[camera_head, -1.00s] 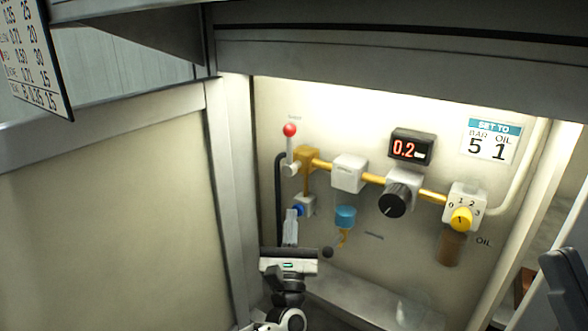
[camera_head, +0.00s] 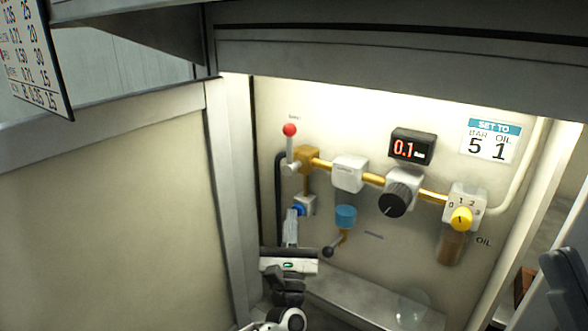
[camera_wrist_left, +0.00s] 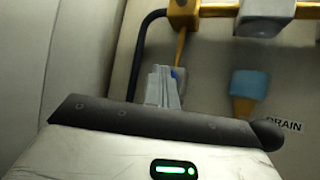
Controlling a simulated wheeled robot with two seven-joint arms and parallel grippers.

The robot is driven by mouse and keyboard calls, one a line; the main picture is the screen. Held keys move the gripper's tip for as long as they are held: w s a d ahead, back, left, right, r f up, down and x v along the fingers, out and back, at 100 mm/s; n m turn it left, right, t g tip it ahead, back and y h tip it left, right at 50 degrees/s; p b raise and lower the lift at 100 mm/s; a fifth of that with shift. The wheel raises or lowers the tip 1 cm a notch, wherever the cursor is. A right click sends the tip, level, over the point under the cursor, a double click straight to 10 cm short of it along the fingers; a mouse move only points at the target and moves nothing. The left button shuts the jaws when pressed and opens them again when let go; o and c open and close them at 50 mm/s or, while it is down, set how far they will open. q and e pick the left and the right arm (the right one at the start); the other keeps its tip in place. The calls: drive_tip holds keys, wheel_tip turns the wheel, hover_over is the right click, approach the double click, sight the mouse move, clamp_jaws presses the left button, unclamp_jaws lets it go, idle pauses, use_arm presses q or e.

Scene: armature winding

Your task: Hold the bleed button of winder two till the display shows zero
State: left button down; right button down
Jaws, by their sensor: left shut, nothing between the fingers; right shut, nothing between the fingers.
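The winder's display (camera_head: 411,148) reads 0.1 in red. A small block with a blue button (camera_head: 299,209) sits below the yellow fitting at the left of the air line. My left gripper (camera_head: 291,228) points up at it with its narrow fingers shut and nothing between them. The fingertips are at the button and partly cover it; I cannot tell how deep it is pressed. I do not make out my right gripper.
A red-knobbed lever (camera_head: 289,131) stands upright above. A black dial (camera_head: 395,200), a yellow oil knob (camera_head: 461,218) and a blue drain bowl (camera_head: 345,216) are to the right. A side panel (camera_head: 110,220) bounds the left.

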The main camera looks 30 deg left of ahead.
use_arm(q)
drive_tip(key=shift+s, duration=0.1)
drive_tip(key=shift+s+p, duration=0.3)
drive_tip(key=shift+s, duration=0.65)
drive_tip(key=s, duration=0.1)
drive_tip(key=s+p, duration=0.1)
drive_tip(key=s, duration=0.3)
drive_tip(key=shift+a+p, duration=0.25)
drive_tip(key=shift+p, duration=0.05)
drive_tip(key=shift+w+a+f, duration=0.1)
drive_tip(key=shift+f, duration=0.05)
